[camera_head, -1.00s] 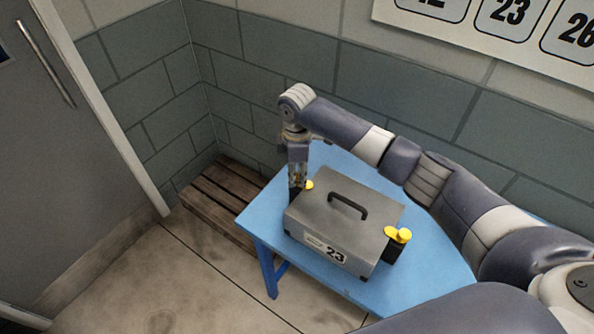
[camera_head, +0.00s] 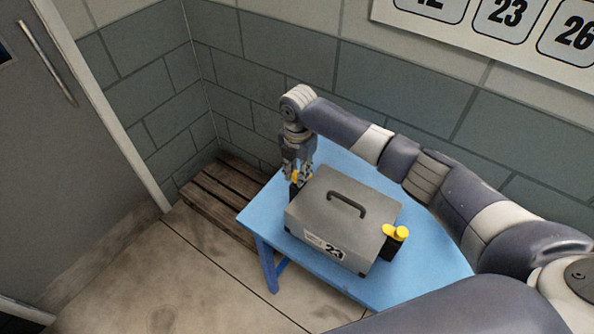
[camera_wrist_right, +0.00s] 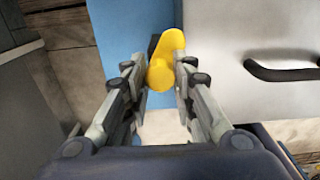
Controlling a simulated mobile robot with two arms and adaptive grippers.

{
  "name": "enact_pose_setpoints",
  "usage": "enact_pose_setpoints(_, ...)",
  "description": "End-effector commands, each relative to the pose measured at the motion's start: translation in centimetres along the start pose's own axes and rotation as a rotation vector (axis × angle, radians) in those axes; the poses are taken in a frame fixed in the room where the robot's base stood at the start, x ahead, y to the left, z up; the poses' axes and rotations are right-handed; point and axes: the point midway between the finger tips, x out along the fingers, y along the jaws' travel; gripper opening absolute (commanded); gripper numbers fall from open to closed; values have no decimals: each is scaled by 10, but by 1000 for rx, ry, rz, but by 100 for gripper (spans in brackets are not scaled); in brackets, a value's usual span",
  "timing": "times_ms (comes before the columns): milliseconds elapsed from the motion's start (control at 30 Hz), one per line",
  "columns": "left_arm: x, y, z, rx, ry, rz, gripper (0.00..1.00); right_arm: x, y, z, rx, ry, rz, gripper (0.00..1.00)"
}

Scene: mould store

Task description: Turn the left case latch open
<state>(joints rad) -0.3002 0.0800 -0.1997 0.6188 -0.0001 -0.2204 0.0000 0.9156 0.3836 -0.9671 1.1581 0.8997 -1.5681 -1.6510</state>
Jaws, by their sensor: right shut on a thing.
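The grey case (camera_head: 315,208) with a dark carrying handle stands shut on the blue table. Its left latch (camera_wrist_right: 171,42) is a yellow lever with a rounded knob, beside the case's left side. In the head view the left latch (camera_head: 295,178) is mostly hidden by my gripper. My right gripper (camera_head: 298,182) reaches down over it; in the wrist view the gripper's two fingers (camera_wrist_right: 160,75) are shut on the knob from both sides. The right latch (camera_head: 396,232), also yellow, is on the opposite side, untouched. My left gripper is out of view.
The blue table (camera_head: 350,287) has bare room in front and to the right of the case. A slatted wooden pallet (camera_head: 215,200) lies on the floor left of the table. A block wall stands close behind; a grey door (camera_head: 60,150) is at left.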

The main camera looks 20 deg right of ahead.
Motion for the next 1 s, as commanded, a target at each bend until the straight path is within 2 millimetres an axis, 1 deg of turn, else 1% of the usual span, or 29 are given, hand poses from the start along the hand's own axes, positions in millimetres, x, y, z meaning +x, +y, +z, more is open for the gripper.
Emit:
enact_pose_setpoints(200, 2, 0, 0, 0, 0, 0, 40, -1, 1, 1, -191, 1, 4, 0)
enact_pose_setpoints(500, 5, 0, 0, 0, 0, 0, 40, -1, 2, 1, -386, 5, 4, 0)
enact_pose_setpoints(733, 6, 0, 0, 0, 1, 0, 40, -2, 2, 1, -463, 6, 4, 0)
enact_pose_setpoints(1000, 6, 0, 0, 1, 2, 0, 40, -2, 2, 1, -488, 5, 4, 0)
